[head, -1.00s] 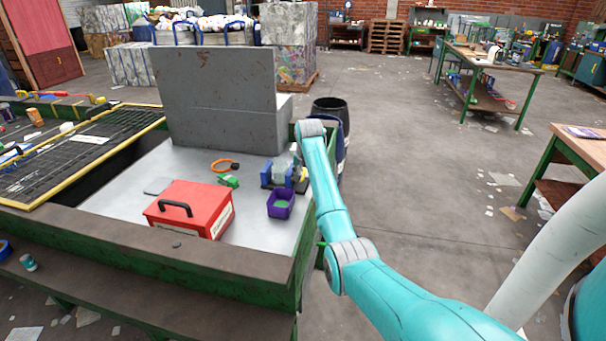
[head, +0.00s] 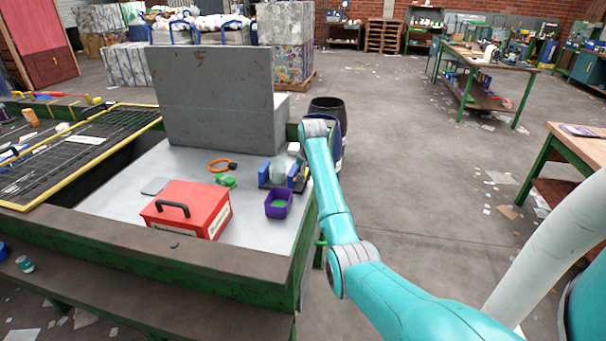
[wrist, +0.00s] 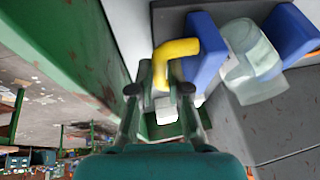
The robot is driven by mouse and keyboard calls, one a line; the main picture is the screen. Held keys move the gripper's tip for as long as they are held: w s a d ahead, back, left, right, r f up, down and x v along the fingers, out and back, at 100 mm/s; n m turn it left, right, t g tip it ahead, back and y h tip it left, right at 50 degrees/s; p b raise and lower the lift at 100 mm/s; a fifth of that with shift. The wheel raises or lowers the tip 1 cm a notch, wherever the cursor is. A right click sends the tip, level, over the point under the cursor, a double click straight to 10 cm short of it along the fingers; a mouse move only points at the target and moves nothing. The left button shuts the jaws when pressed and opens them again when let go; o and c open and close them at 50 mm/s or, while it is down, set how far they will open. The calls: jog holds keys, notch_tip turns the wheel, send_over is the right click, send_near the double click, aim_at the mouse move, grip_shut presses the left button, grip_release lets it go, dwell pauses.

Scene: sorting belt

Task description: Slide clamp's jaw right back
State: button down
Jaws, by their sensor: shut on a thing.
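The clamp stands at the right end of the metal worktop, with a left blue jaw (head: 264,173) and a right blue jaw (head: 298,179). A pale, see-through piece (head: 284,172) sits between the jaws; it also shows in the wrist view (wrist: 250,65). In the wrist view, the yellow bent handle (wrist: 178,48) sticks out from the side of the nearer blue jaw (wrist: 204,50). My gripper (wrist: 160,98) is shut on the yellow handle, whose lower end is between the fingers. In the head view my gripper is mostly hidden beside the clamp.
A purple bin (head: 278,204) stands in front of the clamp. A small green part (head: 226,181) and an orange ring (head: 221,166) lie to its left. A red toolbox (head: 190,210) is at front left. A tall grey panel (head: 212,100) stands behind. A dark barrel (head: 328,108) is beyond.

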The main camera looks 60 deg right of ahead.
jog(key=c, duration=1.1)
grip_release()
jog(key=shift+s+d, duration=0.1)
jog(key=shift+s, duration=0.15)
jog(key=shift+c, duration=0.2)
notch_tip(320, 180, up, 10)
